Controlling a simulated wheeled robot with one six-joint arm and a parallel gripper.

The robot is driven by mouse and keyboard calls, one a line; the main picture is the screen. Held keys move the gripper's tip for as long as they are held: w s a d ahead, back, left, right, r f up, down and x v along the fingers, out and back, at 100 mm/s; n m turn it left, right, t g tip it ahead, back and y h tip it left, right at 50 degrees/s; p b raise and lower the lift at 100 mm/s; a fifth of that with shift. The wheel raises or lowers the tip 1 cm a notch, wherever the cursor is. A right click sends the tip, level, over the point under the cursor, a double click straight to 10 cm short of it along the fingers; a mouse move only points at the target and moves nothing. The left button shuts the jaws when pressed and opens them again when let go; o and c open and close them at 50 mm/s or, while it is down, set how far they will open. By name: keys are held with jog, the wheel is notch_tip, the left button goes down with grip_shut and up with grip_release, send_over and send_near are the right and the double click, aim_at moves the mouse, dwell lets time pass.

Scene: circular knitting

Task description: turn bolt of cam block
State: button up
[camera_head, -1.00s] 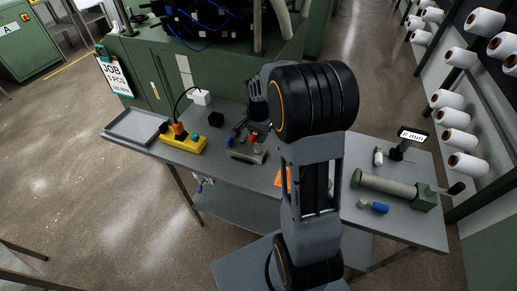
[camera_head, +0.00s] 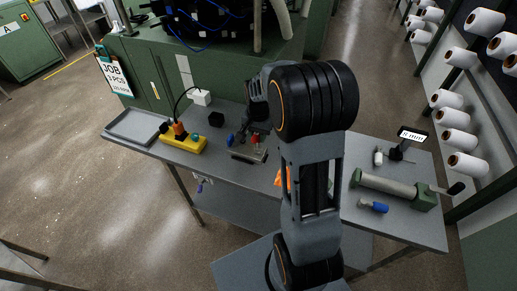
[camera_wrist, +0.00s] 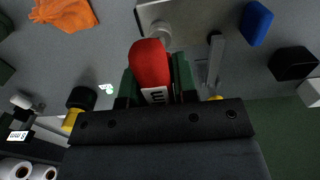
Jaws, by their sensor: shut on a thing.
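My gripper (camera_wrist: 160,90) is shut on a red-handled tool (camera_wrist: 149,65) with a white label marked "mm", in the wrist view. Its far end points at a round metal part (camera_wrist: 158,33) on the edge of the grey metal cam block (camera_wrist: 185,14). The handle hides the tool's tip and the bolt, so I cannot tell whether they are engaged. A grey lever-like bar (camera_wrist: 215,58) sits to the right of the handle. In the head view, the cam block (camera_head: 246,155) is on the bench, with my gripper (camera_head: 254,139) over it, small and partly hidden by my arm.
A blue piece (camera_wrist: 257,23), a black cube (camera_wrist: 292,64) and a white block (camera_wrist: 310,92) lie right of the block in the wrist view; an orange cloth (camera_wrist: 65,13) lies left. In the head view, a yellow box (camera_head: 183,142) and a tray (camera_head: 133,127) stand left, a green roller device (camera_head: 398,190) right.

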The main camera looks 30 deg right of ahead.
jog(key=shift+r, duration=0.15)
jog(key=shift+r+p, duration=1.85)
jog(key=shift+r, duration=0.5)
